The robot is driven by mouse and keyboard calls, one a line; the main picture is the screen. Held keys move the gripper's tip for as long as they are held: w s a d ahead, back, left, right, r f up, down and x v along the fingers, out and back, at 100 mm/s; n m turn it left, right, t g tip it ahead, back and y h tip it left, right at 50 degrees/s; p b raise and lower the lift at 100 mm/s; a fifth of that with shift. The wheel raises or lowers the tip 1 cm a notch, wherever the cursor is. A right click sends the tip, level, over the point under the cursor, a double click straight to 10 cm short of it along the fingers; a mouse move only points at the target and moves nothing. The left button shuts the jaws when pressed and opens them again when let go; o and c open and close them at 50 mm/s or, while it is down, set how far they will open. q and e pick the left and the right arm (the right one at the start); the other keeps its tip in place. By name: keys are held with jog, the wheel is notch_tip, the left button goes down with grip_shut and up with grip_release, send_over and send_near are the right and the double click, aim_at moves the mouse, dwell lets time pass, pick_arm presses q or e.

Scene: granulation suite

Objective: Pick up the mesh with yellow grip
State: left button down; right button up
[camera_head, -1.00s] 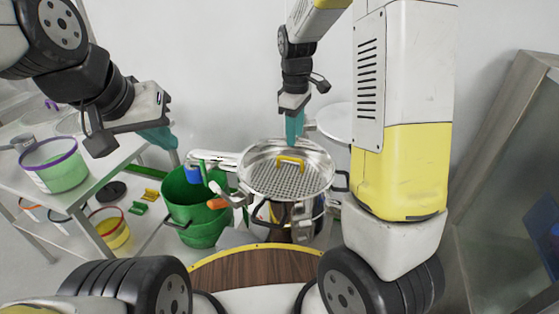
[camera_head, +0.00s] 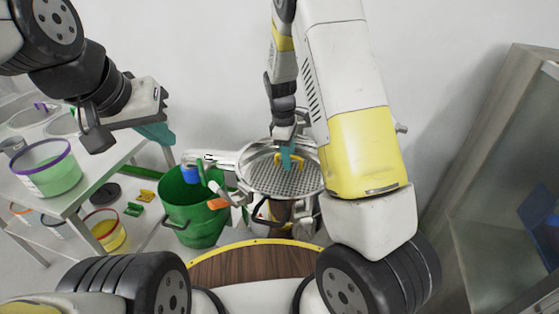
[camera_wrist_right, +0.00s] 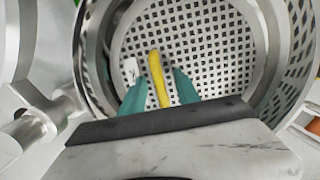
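The mesh (camera_head: 262,180) is a round perforated metal disc lying inside a steel ring-shaped vessel (camera_head: 246,157). Its yellow grip (camera_head: 298,159) stands up from the middle. My right gripper (camera_head: 287,158) points down at the grip from above. In the right wrist view the mesh (camera_wrist_right: 208,35) fills the upper part, and the yellow grip (camera_wrist_right: 158,75) lies between the two teal fingers of my right gripper (camera_wrist_right: 159,78). The fingers are apart, with a gap on each side of the grip. My left gripper (camera_head: 156,130) hangs empty over the table at left; its finger gap is unclear.
A green bin (camera_head: 192,205) with tools in it stands left of the vessel. A white table (camera_head: 82,190) at left holds a green tub (camera_head: 46,170) with a purple rim. A grey cabinet (camera_head: 490,180) is at right. Metal clamps (camera_wrist_right: 30,128) stick out from the vessel's side.

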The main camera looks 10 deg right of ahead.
grip_shut()
dwell(1.4)
